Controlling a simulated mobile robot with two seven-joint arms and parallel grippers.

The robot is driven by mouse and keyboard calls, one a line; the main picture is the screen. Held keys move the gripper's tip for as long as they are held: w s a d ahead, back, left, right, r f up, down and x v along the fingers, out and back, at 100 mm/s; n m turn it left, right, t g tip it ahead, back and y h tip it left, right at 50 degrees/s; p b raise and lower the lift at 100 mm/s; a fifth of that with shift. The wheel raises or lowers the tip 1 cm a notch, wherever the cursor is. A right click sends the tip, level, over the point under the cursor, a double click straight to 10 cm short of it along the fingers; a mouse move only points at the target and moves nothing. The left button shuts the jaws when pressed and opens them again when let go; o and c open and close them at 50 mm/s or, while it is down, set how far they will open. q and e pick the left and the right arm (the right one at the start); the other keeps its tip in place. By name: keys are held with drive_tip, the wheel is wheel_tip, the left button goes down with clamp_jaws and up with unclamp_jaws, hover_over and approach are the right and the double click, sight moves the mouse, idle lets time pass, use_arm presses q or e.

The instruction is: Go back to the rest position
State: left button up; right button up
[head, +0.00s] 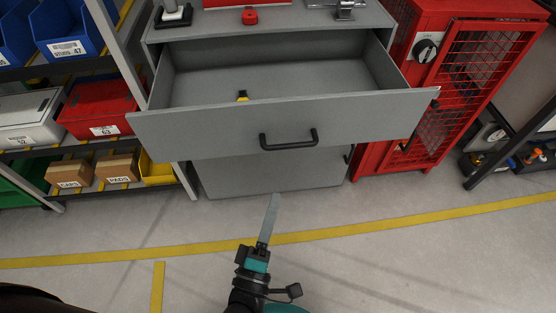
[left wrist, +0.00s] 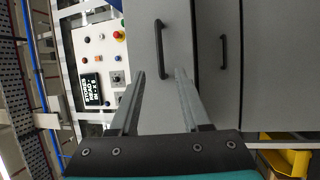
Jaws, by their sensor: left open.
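My left gripper (head: 274,197) is in front of the grey drawer cabinet, low over the floor, with its fingers pointing towards the lower front. In the left wrist view my left gripper (left wrist: 160,73) shows two separated fingers with nothing between them. The upper drawer (head: 200,133) is pulled out, and its black handle (head: 288,140) is apart from the gripper. A small yellow and black item (head: 242,96) is inside the drawer, partly hidden by its front. My right gripper is in neither view.
A red mesh cabinet (head: 480,75) stands at right. A shelf with blue bins (head: 67,28), a red case (head: 98,107) and boxes stands at left. A red object (head: 250,17) is on the cabinet top. The floor (head: 400,255) with yellow lines is clear.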

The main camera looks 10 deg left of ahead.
use_arm(q)
drive_tip(key=s+a+f+m+g+p, duration=0.15)
drive_tip(key=f+m+g, duration=0.3)
drive_tip(key=f, duration=0.55)
drive_tip(key=s+a+f+m+g, duration=0.25)
drive_tip(key=f+m, duration=0.25)
drive_tip(key=f, duration=0.4)
drive_tip(key=s+a+f+m+g+y+p, duration=0.1)
drive_tip(key=s+a+f+m+g+y, duration=0.2)
drive_tip(key=s+a+f+m+g, duration=0.5)
drive_tip(key=s+a+f+g, duration=0.2)
drive_tip(key=s+a+f, duration=0.4)
drive_tip(key=s, duration=0.2)
drive_tip(key=shift+s+f+g, duration=0.15)
drive_tip(key=shift+s+g, duration=0.15)
drive_tip(key=shift+s, duration=0.1)
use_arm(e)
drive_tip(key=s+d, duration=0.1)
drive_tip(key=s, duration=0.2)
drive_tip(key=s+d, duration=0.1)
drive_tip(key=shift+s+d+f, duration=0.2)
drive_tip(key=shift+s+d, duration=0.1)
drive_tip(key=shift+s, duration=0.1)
